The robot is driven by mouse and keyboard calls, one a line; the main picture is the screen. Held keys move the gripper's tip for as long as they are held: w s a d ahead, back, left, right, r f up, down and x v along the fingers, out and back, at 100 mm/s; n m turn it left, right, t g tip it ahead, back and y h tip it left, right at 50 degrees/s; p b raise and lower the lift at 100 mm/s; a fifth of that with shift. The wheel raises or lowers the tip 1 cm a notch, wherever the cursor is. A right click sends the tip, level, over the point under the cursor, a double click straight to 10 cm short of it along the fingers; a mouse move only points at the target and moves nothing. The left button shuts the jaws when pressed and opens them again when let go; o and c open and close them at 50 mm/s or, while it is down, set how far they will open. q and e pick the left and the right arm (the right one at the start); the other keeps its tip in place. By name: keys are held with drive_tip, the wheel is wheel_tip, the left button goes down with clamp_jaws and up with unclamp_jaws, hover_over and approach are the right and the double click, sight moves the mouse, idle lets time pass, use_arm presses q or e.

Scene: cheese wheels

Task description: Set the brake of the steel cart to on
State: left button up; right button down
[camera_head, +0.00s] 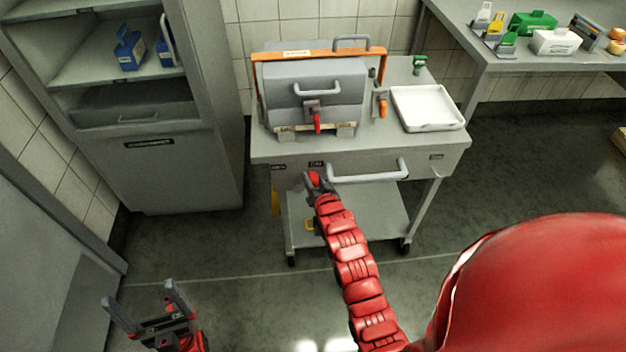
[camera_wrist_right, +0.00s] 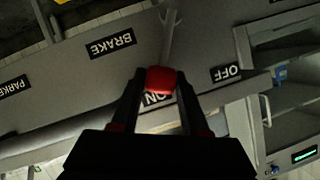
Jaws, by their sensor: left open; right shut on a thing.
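The steel cart (camera_head: 420,160) stands in the middle of the head view. Its brake lever has a red knob (camera_wrist_right: 160,80) on a grey stem, seen in the right wrist view. The knob sits at the ON label (camera_wrist_right: 158,98), which is partly covered by it. The OFF label (camera_wrist_right: 227,72) is clear to the right, and a BRAKE label (camera_wrist_right: 110,43) is at upper left. My right gripper (camera_head: 316,182) is shut on the knob at the cart's front left. My left gripper (camera_head: 141,302) is open and empty, low at the left, away from the cart.
A grey appliance (camera_head: 315,85) and a white tray (camera_head: 428,107) are on the cart top. The cart handle (camera_head: 370,176) is just right of my right gripper. A grey cabinet (camera_head: 185,165) stands left, and a side table (camera_head: 500,58) is at back right. Floor before the cart is clear.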

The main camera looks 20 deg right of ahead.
drive_tip(key=shift+s+d+f, duration=0.15)
drive_tip(key=shift+d+f, duration=0.05)
drive_tip(key=shift+f, duration=0.15)
drive_tip(key=c, duration=0.7)
unclamp_jaws()
drive_tip(key=shift+o, duration=1.3)
drive_tip(key=shift+d, duration=0.1)
drive_tip(key=shift+r, duration=0.15)
drive_tip(key=p+v, duration=0.2)
drive_tip(key=v, duration=1.5)
drive_tip(key=shift+s, duration=0.1)
